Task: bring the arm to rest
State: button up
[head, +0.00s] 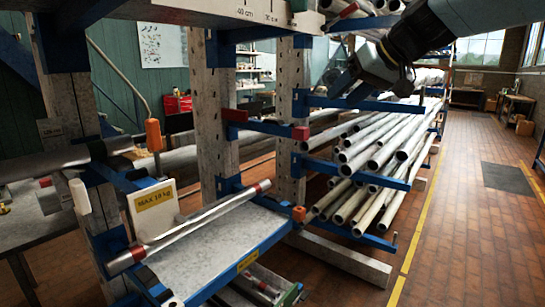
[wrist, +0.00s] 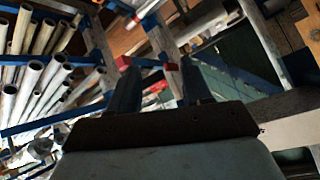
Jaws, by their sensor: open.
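My arm reaches in from the top right of the head view. My gripper (head: 340,84) hangs in the air there, pointing down and to the left, in front of the pipe rack. In the wrist view my gripper (wrist: 158,82) shows two dark fingers standing apart, with nothing held between them. Blue rack arms with red end caps show beyond the fingers. In the head view I cannot tell the exact gap between my gripper and the blue rack arm (head: 355,103) near it.
A grey tube with red bands (head: 190,228) lies over a blue-framed shelf (head: 215,255) at front left. A "MAX 10 kg" plate (head: 153,207) stands behind it. Several bare pipes (head: 385,150) fill the rack.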

jog(key=s+d+f+m+g+h, duration=0.1)
jog(key=s+d+f+m+h, duration=0.1)
jog(key=s+f, duration=0.6)
jog(key=s+d+f+m+h, duration=0.2)
jog(key=s+d+f+h, duration=0.2)
jog(key=s+f, duration=0.5)
notch_tip(320, 180, down, 2)
jog(key=shift+s+d+f+g, duration=0.15)
jog(key=shift+d+g, duration=0.25)
jog(key=shift+d, duration=0.4)
